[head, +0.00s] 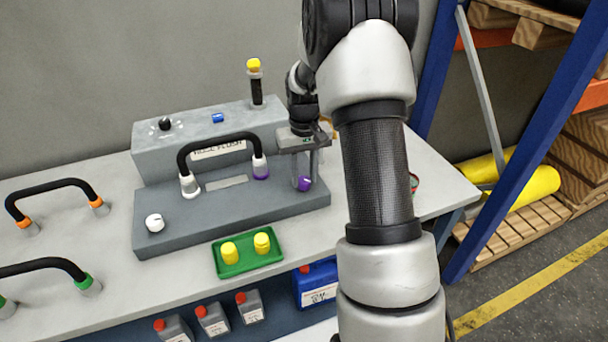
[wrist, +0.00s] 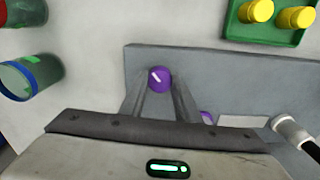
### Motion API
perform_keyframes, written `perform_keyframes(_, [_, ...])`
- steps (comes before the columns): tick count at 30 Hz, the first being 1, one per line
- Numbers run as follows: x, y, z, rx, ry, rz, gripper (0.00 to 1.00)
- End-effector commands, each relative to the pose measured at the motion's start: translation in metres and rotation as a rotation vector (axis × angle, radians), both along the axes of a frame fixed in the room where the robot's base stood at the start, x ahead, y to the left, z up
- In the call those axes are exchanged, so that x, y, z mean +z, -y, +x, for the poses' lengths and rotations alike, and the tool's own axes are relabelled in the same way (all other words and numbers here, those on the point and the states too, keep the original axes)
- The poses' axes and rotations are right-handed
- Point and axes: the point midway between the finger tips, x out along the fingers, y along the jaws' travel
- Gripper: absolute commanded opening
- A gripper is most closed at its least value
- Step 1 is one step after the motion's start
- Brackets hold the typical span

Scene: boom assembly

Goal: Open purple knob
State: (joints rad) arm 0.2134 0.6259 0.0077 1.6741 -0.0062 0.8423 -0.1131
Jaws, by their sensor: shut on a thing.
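The purple knob (head: 304,184) sits on the right end of the grey hose flush station (head: 230,215). It is round with a white mark, and in the wrist view the knob (wrist: 159,78) lies between my fingertips. My gripper (head: 303,180) points down over it and is shut on it; the gripper (wrist: 158,84) also shows in the wrist view. A black hose (head: 218,141) arches beside it, from a white fitting on the left to a purple-collared fitting on the right.
A white knob (head: 154,222) is at the station's left end. A green tray (head: 248,255) with two yellow caps stands in front. Other hoses (head: 50,187) lie at left. Two containers (wrist: 28,78) stand near the gripper in the wrist view.

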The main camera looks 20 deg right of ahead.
Motion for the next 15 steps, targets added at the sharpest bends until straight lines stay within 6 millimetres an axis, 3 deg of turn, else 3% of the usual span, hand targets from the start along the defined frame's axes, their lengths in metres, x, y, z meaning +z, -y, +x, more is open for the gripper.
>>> perform_keyframes(1, [0.0011,0.0004,0.0009,-0.001,0.003,-0.001,0.31])
perform_keyframes(4, [0.0010,0.0004,0.0008,-0.001,0.003,-0.001,0.48])
perform_keyframes(15, [0.0047,0.0002,0.0007,-0.001,0.002,0.000,0.48])
